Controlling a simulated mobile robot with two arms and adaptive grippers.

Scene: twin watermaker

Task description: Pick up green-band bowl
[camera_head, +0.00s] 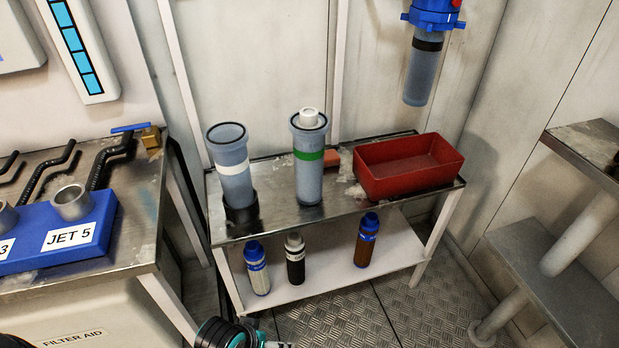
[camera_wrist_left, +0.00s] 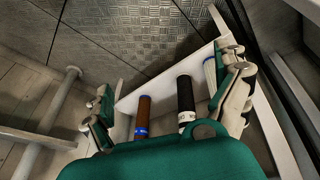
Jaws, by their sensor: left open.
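The green-band bowl (camera_head: 309,180) is a tall, translucent blue-grey cylinder with a green band near its top. It stands upright on the metal top of the table (camera_head: 270,207) in the head view, with a white cartridge (camera_head: 309,117) sticking out of its mouth. My left gripper (camera_wrist_left: 168,96) is open and empty in the left wrist view, with its fingers wide apart above the lower-shelf bottles. The bowl does not show in that view. Only part of my left arm shows at the bottom edge of the head view. My right gripper is not in view.
A white-band bowl (camera_head: 234,180) stands left of the green-band bowl, in a dark holder. A red bin (camera_head: 410,180) stands to the right. Three bottles stand on the lower shelf (camera_head: 325,277). A blue-fitted housing (camera_head: 423,75) hangs on the wall. Stairs (camera_head: 550,270) are far right.

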